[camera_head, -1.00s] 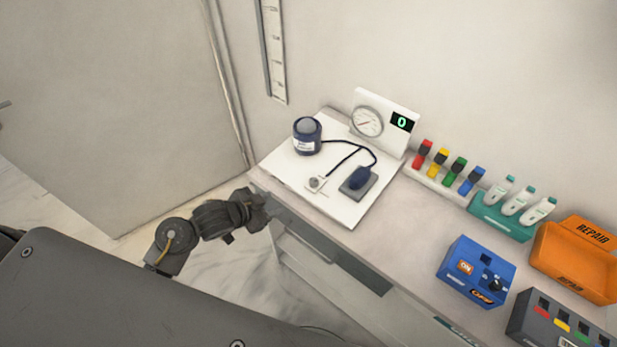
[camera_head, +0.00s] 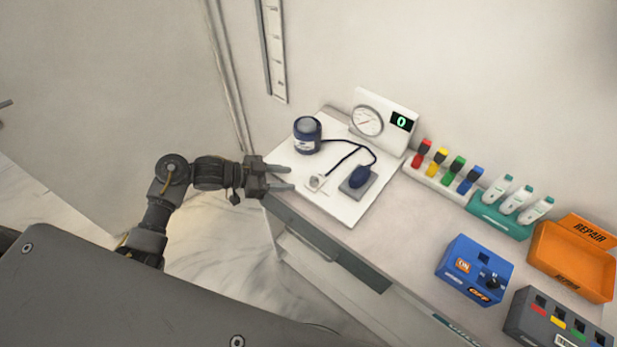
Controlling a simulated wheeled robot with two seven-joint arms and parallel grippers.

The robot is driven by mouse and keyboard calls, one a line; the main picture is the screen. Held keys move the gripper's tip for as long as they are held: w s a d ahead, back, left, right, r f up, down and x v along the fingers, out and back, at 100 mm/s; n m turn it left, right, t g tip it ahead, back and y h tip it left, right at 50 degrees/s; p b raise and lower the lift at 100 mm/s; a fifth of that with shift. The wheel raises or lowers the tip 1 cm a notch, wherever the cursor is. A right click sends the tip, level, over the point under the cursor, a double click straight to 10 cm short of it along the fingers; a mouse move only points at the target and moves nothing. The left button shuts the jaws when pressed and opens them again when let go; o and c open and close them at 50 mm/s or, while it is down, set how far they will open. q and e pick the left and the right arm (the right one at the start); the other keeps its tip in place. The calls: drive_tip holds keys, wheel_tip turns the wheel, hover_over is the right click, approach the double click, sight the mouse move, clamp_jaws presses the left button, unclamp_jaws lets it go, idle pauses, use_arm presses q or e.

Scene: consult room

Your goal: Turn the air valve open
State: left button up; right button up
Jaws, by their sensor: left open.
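The air valve (camera_head: 317,182) is a small light knob on a little plate, on the white board (camera_head: 350,212) at the left end of the counter. Dark tubing links a navy cuff on a cylinder (camera_head: 307,135), a navy bulb (camera_head: 361,176) on a grey pad, and the valve area. A white gauge panel (camera_head: 367,120) stands behind, its display reading 0. My left gripper (camera_head: 291,178) is open at the board's left edge. Its fingertips point right toward the valve, a short gap away, with nothing between them. My right gripper is not in view.
To the right stand a rack of coloured-cap tubes (camera_head: 436,185), a teal holder with white bottles (camera_head: 502,216), a blue switch box (camera_head: 475,270), an orange repair bin (camera_head: 570,262) and a grey box (camera_head: 555,325). The wall rises close behind the counter.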

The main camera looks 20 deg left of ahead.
sight(311, 180)
use_arm(q)
drive_tip(key=p+x, duration=0.1)
drive_tip(key=x, duration=0.5)
drive_tip(key=shift+d, duration=0.1)
drive_tip(key=shift+x, duration=0.9)
drive_tip(key=shift+f, duration=0.1)
